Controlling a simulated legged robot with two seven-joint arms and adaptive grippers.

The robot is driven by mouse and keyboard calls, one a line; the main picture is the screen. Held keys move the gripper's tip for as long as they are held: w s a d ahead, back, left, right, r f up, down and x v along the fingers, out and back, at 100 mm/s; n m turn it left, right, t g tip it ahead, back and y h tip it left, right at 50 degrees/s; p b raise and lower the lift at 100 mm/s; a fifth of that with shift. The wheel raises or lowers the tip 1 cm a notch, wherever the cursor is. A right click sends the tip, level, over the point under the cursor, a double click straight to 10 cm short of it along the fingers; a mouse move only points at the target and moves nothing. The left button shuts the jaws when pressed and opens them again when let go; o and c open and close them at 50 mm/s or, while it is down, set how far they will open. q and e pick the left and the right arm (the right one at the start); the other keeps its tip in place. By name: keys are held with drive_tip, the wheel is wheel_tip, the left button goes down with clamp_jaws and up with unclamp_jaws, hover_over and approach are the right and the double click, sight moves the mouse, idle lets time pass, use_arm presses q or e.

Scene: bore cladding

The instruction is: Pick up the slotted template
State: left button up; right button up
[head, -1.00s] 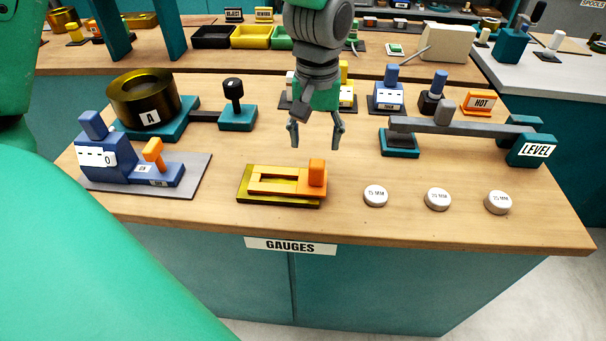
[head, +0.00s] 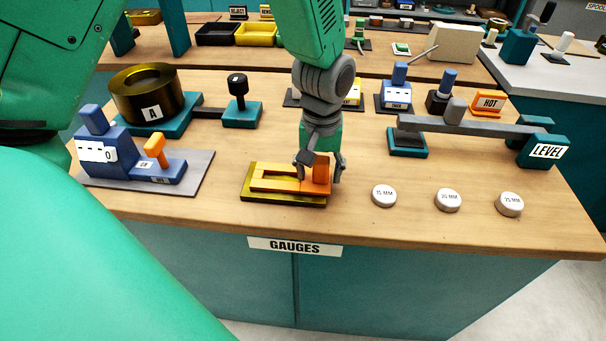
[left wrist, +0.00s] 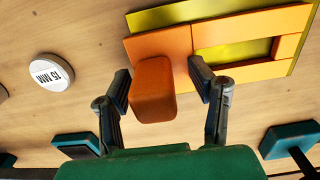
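The slotted template (head: 275,182) is an orange plate with a long slot and an upright orange handle block at its right end. It lies on a flat olive-yellow base (head: 262,198) on the front bench; it also shows in the left wrist view (left wrist: 215,33). My left gripper (head: 319,173) is lowered over the handle. In the left wrist view, its fingers (left wrist: 160,82) stand on either side of the handle (left wrist: 154,95), with a visible gap on each side, so it is open. My right gripper is not in view.
Several white discs, one marked 15 MM (head: 383,196), lie right of the template. A blue gauge block (head: 110,155) on a grey plate stands to the left. A grey bar (head: 470,130) with a LEVEL block is behind right. The bench's front edge is close, above the GAUGES label (head: 294,247).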

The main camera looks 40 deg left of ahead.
sight(322, 158)
use_arm(q)
drive_tip(key=shift+d, duration=0.1)
drive_tip(key=c, duration=0.7)
drive_tip(key=shift+d, duration=0.25)
clamp_jaws()
drive_tip(key=shift+w+d+r, duration=0.1)
drive_tip(key=shift+d+r, duration=0.05)
drive_tip(key=shift+d, duration=0.4)
drive_tip(key=shift+a+r, duration=0.3)
drive_tip(key=shift+r, duration=0.1)
drive_tip(key=r, duration=0.2)
drive_tip(key=a+r+p, duration=0.1)
drive_tip(key=r, duration=0.1)
drive_tip(key=shift+r, duration=0.4)
drive_tip(key=r, duration=0.2)
drive_tip(key=d+r, duration=0.1)
drive_tip(key=shift+r+p, duration=0.4)
drive_tip(key=shift+d+r, duration=0.2)
drive_tip(key=shift+r, duration=0.1)
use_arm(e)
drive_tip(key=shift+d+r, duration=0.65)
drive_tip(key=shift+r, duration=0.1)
